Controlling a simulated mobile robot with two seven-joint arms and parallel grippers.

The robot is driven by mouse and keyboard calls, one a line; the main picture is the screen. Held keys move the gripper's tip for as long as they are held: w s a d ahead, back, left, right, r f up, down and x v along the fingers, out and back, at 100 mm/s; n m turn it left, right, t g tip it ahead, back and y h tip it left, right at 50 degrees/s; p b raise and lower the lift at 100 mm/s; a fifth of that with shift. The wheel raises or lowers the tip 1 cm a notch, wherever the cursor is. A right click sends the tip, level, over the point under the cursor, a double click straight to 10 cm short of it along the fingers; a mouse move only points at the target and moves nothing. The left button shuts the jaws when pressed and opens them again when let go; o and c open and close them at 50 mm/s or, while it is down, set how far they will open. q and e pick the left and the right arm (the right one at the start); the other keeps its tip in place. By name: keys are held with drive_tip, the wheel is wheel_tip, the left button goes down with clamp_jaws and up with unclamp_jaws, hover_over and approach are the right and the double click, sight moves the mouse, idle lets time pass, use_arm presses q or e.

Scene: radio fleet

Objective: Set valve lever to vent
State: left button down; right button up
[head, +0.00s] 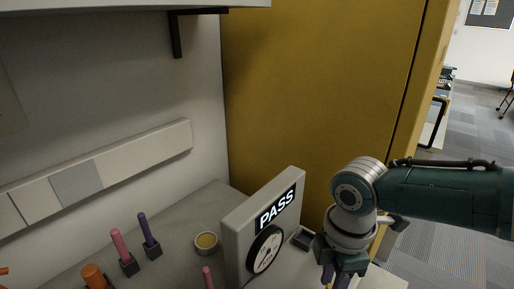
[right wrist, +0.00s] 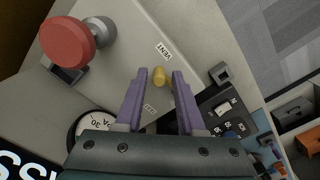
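A grey panel device with a lit PASS display (head: 278,207) and a round dial (head: 265,250) stands on the bench in the head view. In the right wrist view, a small yellow knob (right wrist: 159,77), apparently the valve lever's end, sits just below the VENT label (right wrist: 164,52). A second label (right wrist: 150,108), not clearly readable, lies further below it. My right gripper (right wrist: 157,84) is open, its purple fingers on either side of the yellow knob; contact cannot be told. It also shows in the head view (head: 343,273), right of the panel. My left gripper is not in view.
A red knob (right wrist: 68,42) stands out near the upper left of the wrist view, with the gauge (right wrist: 92,125) below. A small black block (right wrist: 220,72) is at right. Pink and purple handles (head: 149,232) and a small round cup (head: 206,242) stand left of the panel.

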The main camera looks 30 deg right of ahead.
drive_tip(key=shift+o, duration=0.5)
drive_tip(key=shift+r, duration=0.4)
wheel_tip(320, 180, up, 9)
drive_tip(key=p, duration=0.2)
drive_tip(key=shift+p, duration=0.3)
